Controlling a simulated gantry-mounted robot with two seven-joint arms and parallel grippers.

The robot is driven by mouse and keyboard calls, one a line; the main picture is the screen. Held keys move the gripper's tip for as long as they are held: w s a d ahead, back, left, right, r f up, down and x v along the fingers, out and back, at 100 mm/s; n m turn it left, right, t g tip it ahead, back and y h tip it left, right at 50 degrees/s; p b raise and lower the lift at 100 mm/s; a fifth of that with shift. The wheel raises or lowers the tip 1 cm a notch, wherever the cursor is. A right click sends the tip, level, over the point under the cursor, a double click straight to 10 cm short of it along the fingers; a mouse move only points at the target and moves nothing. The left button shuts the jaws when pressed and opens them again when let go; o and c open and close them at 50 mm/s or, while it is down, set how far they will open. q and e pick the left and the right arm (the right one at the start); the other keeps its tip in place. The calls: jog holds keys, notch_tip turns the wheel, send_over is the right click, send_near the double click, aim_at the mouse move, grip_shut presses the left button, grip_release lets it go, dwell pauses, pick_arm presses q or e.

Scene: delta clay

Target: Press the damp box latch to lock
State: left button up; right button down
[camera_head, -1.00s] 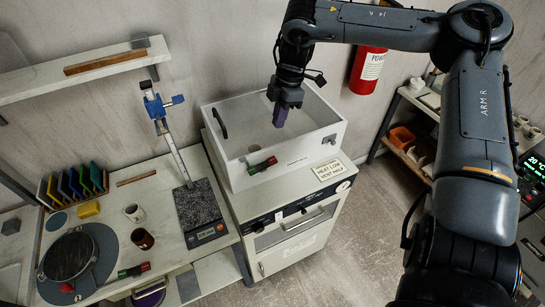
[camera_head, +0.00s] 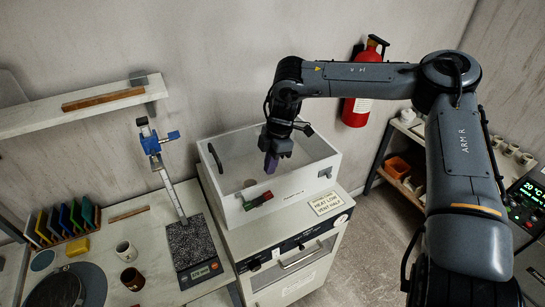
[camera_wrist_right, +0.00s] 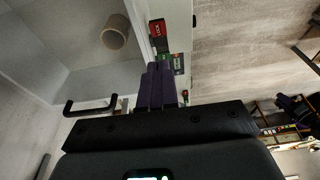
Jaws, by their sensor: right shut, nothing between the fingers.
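The damp box (camera_head: 296,196) is a white box on top of a white cabinet. Its latch (camera_head: 258,201), a small piece with red and green parts, sits at the top of the near wall. In the right wrist view the latch (camera_wrist_right: 158,34) shows a red part marked with lettering and a green part beside it. My right gripper (camera_head: 270,165) is shut and empty, its purple fingertips above the box and a little behind the latch. In the right wrist view the fingertips (camera_wrist_right: 155,70) point toward the latch, close below it in the picture. My left gripper is not in view.
A black handle (camera_head: 215,158) is on the box's left side. A tan cylinder (camera_wrist_right: 114,32) is inside the box. A scale stand (camera_head: 191,245), cups and coloured tiles (camera_head: 62,222) are on the left bench. A red extinguisher (camera_head: 357,110) hangs behind my right arm.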

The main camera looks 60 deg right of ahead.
aim_at(270, 193)
jog(key=x, duration=0.8)
jog(key=shift+s+d+f+p, duration=0.1)
jog(key=shift+s+d+p, duration=0.2)
jog(key=shift+s+d, duration=0.1)
jog(key=shift+d+f, duration=0.1)
jog(key=shift+f, duration=0.5)
jog(key=shift+s+d+t+y+p, duration=0.2)
jog(key=shift+d+t+y+p, duration=0.2)
jog(key=shift+t+y+p, duration=0.3)
jog(key=shift+s+d+f+y+p, duration=0.2)
jog(key=shift+y+p, duration=0.4)
jog(key=shift+p, duration=0.6)
jog(key=shift+f+t, duration=0.3)
jog(key=shift+f, duration=0.1)
jog(key=shift+r, duration=0.15)
